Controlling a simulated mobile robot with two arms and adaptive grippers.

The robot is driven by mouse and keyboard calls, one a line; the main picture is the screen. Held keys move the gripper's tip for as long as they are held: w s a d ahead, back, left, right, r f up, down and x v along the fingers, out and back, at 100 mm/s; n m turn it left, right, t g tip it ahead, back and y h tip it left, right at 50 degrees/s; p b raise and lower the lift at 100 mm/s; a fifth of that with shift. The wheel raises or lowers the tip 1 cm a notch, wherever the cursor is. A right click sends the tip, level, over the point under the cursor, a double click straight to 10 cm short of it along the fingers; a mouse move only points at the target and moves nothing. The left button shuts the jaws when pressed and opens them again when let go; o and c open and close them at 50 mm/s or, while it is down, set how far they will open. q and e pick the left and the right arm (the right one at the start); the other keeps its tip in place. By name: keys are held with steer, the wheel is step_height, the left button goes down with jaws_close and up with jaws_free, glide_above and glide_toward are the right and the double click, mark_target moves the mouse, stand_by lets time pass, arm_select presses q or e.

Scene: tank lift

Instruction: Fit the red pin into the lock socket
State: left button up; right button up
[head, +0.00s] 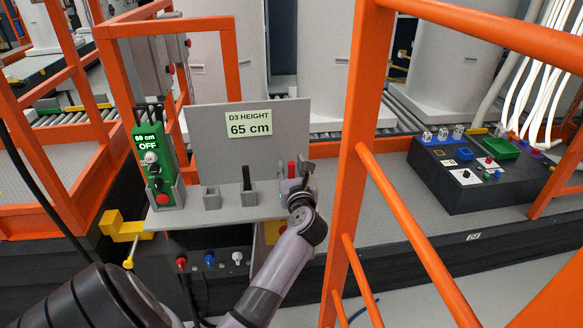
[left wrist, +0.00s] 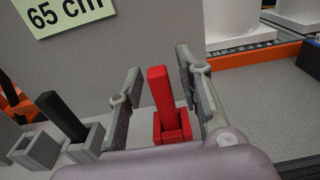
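The red pin (head: 291,169) is an upright red bar on the grey shelf. In the left wrist view the red pin (left wrist: 160,88) stands at a small square red socket (left wrist: 173,136) and looks seated in it. My left gripper (head: 306,178) is over it; in the left wrist view the open fingers (left wrist: 158,90) are on either side of the pin, with visible gaps. An empty grey socket (head: 212,199) and a grey socket with a black pin (head: 249,180) are to the left. I cannot tell which is the lock socket. My right gripper is not in view.
A grey panel with a "D3 HEIGHT 65 cm" label (head: 249,124) rises behind the shelf. A green control box (head: 156,165) reading 69 cm and OFF is at left. An orange rail (head: 352,170) stands just right of my left gripper. A dark button console (head: 480,168) is further right.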

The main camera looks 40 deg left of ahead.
arm_select(q)
steer(key=shift+r, duration=0.1)
steer(key=shift+d+r, duration=0.1)
steer(key=b+v, duration=0.1)
steer(key=v, duration=1.1)
steer(key=shift+b, duration=0.35)
